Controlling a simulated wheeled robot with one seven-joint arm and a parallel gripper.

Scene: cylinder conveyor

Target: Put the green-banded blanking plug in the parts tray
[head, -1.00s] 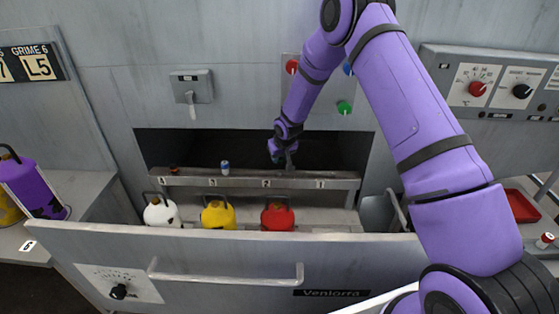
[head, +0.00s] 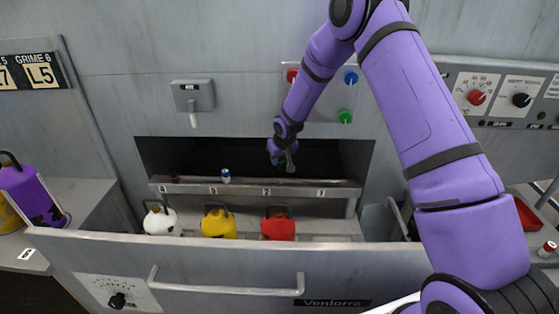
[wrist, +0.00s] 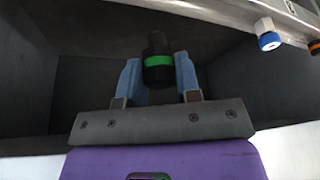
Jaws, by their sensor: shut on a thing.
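My gripper (wrist: 158,77) is shut on the black blanking plug with a green band (wrist: 158,61), which sits between its two blue fingers in the wrist view. In the head view my gripper (head: 283,157) is in front of the dark recess, just above the numbered shelf near positions 1 and 2; the plug is too small to make out there. The parts tray may be the red tray (head: 526,214) at the right edge, partly hidden behind my arm.
The shelf (head: 250,191) holds a blue-and-white plug (head: 226,175) near 3 and a dark orange-banded one (head: 175,179) near 4. White (head: 161,219), yellow (head: 218,222) and red (head: 278,225) canisters stand below, behind the front panel (head: 230,266). A red-and-white plug (head: 547,249) stands far right.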

